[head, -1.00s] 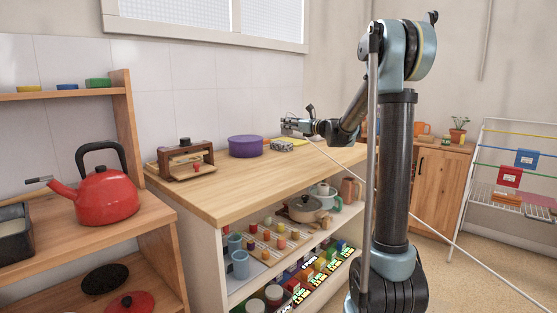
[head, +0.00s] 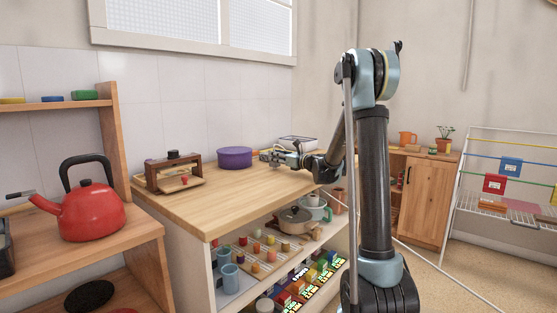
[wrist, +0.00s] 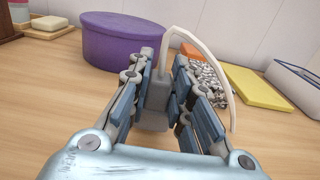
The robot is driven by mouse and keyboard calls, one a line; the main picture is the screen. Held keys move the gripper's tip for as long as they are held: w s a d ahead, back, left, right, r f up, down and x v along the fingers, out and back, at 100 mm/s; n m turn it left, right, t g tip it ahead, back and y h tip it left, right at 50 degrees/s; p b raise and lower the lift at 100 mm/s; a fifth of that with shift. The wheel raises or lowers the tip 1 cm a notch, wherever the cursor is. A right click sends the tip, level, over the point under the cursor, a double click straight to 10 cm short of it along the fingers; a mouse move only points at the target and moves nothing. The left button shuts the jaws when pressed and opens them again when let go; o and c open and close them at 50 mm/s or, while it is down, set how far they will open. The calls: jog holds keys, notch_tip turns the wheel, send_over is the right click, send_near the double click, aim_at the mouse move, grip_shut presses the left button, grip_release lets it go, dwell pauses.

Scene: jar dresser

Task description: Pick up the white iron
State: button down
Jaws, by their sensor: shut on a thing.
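My gripper (head: 274,157) is low over the far right part of the wooden counter in the head view. In the wrist view my gripper (wrist: 164,64) has its fingers closed around a grey block-like part with a thin white curved piece arching up and right from it. I take this to be the white iron (wrist: 153,104); its whole shape is hidden by the fingers. I cannot tell whether it touches the counter.
A purple round container (wrist: 115,40) stands just behind my gripper. A speckled item (wrist: 207,82), a yellow flat item (wrist: 255,88) and a white, blue-edged box (wrist: 298,80) are to the right. A wooden device (head: 174,172) sits at the counter's left; the middle is clear.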

jog(key=shift+f, duration=0.15)
jog(key=c, duration=1.5)
grip_release()
jog(key=shift+o, duration=0.2)
